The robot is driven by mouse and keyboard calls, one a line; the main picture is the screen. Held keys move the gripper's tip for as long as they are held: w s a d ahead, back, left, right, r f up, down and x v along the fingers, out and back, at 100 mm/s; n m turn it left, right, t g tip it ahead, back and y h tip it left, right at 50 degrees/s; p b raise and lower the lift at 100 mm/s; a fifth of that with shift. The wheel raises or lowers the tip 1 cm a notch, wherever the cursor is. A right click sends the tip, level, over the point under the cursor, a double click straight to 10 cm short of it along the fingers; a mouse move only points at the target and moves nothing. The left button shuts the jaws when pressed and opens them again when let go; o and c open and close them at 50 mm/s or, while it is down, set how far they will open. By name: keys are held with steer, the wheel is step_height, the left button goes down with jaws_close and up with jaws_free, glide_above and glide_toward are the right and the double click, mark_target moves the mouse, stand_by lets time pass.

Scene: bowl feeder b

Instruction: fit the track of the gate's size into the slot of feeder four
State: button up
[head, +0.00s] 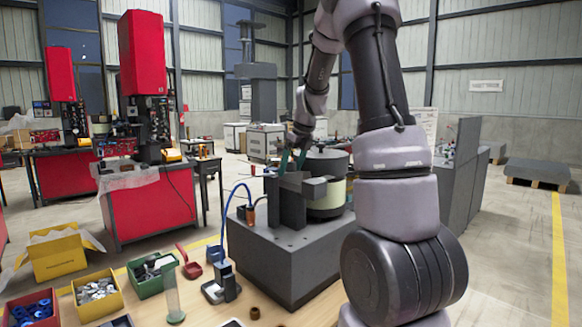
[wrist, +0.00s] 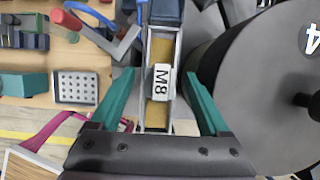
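The track, a narrow metal-edged channel with a tan bed and a white M8 label (wrist: 161,83), runs lengthwise up the middle of the wrist view. My gripper (wrist: 159,75) has two teal fingers, one on each side of the track, with a visible gap on both sides. It is open and holds nothing. In the head view my gripper (head: 292,158) is over the grey feeder, beside its round bowl (head: 326,196). The bowl's grey top (wrist: 262,85), marked 4, fills the right of the wrist view. The slot and the gate's size cannot be made out.
The bench carries a yellow bin (head: 97,296), a green bin (head: 150,272) and a blue-and-grey tool (head: 222,283). A perforated plate (wrist: 77,87) lies left of the track.

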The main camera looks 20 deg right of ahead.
steer(key=shift+r, duration=0.1)
steer(key=shift+r, duration=0.5)
steer(key=v, duration=1.1)
steer(key=s+a+n+t, duration=0.1)
steer(key=s+a+n, duration=0.3)
steer(key=s+n, duration=0.5)
steer(key=s+a+n+t, duration=0.1)
steer(key=s+a+n, duration=0.2)
steer(key=s+n, duration=0.5)
steer(key=s+a+n+t, duration=0.1)
steer(key=s+a+n, duration=0.3)
steer(key=s+n, duration=0.5)
steer(key=shift+s+a+r+n, duration=0.25)
steer(key=shift+s+a+n, duration=0.15)
steer(key=shift+n, duration=0.4)
steer(key=shift+d, duration=0.1)
